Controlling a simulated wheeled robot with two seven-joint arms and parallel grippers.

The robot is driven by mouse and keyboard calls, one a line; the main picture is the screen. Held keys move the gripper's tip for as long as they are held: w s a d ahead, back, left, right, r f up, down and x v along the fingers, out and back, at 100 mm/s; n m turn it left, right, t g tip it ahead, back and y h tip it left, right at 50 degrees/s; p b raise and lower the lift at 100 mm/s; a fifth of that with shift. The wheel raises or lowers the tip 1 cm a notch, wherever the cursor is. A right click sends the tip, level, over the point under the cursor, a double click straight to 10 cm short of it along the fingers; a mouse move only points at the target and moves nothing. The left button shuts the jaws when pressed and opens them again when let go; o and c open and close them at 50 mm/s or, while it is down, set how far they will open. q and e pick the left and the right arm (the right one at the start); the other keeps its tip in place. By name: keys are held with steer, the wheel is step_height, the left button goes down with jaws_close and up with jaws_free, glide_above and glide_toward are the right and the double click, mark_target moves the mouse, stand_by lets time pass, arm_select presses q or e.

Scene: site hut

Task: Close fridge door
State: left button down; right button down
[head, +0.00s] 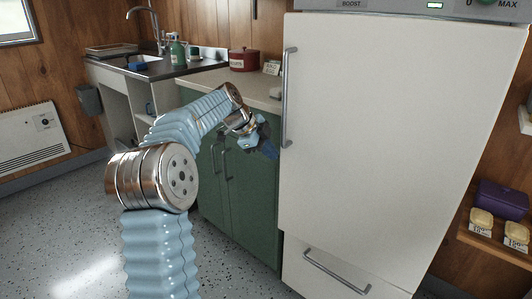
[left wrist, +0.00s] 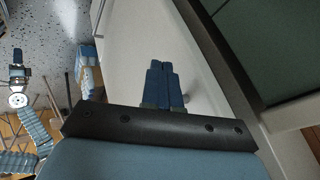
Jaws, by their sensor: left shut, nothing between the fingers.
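The white fridge door (head: 385,130) fills the right half of the head view. Its upright metal handle (head: 290,97) is at its left edge. The door looks flush above the drawer front, and I see no clear gap; whether it is fully shut I cannot tell. Contact is unclear. What seems my right gripper (left wrist: 17,55) shows small at far left.
The white drawer front (head: 335,275) with a handle is below the door. A red pot (head: 243,60) is on the worktop. A shelf at right holds a purple box (head: 502,199). Speckled floor at left is clear.

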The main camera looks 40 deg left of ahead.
arm_select(q)
steer(key=a+v, duration=0.1)
steer(key=v, duration=0.9)
steer(key=m+t+y, duration=0.3)
steer(key=t+y, duration=0.1)
steer(key=t, duration=0.4)
glide_toward(295, 171)
steer(key=x, duration=0.6)
steer(key=shift+w, duration=0.2)
arm_select(e)
steer(key=shift+s+a+f, duration=0.15)
steer(key=shift+s+f, duration=0.1)
steer(key=shift+s, duration=0.05)
